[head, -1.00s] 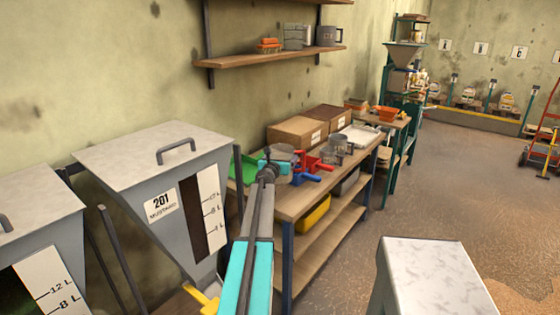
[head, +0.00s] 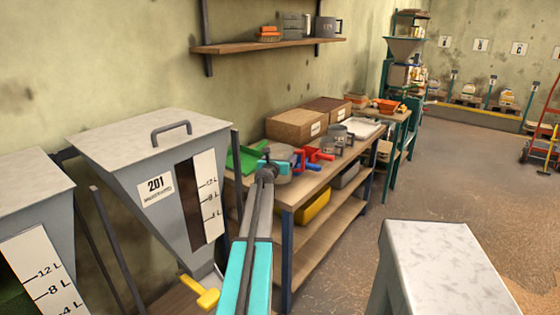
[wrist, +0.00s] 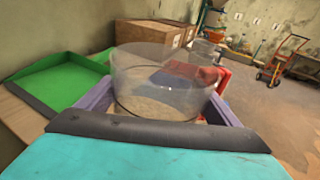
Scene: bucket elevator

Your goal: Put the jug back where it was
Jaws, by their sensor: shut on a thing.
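The jug (wrist: 165,88) is a clear, round, see-through vessel. It fills the middle of the wrist view, between the fingers of my gripper (wrist: 160,108), which is shut on it. In the head view the jug (head: 281,166) shows at the end of my arm, by my gripper (head: 266,168), over the near end of the wooden bench (head: 290,204). A beige patch shows through its lower part; I cannot tell whether this is contents or the bench. I cannot tell whether its base touches the bench.
A green tray (head: 243,158) lies left of the jug. Red (head: 318,155) and blue (head: 305,165) scoops lie close on its right. Cardboard boxes (head: 296,126) stand behind. A grey hopper marked 201 (head: 150,150) stands at left; a pale-topped block (head: 430,250) is at front right.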

